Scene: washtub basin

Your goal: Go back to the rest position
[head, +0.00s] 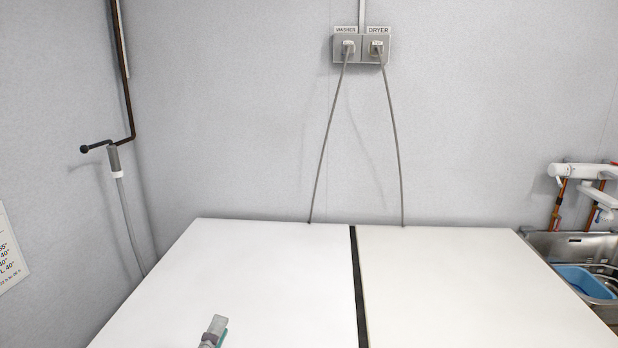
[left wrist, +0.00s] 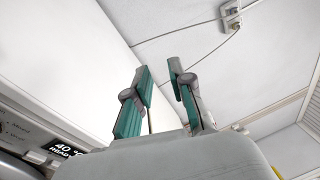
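The tip of my left gripper (head: 214,330) shows at the bottom of the head view, in front of or over the left white top; the rest of it is cut off. In the left wrist view my left gripper (left wrist: 158,70) has its two grey and green fingers apart, with nothing between them. My right gripper is in neither view.
Two white machine tops (head: 270,270) (head: 460,280) stand side by side with a dark gap between; both look bare. A metal sink (head: 570,244) with a blue basin (head: 585,281) is at right. Wall sockets (head: 361,49) with two cables are behind. A display (left wrist: 66,150) shows in the wrist view.

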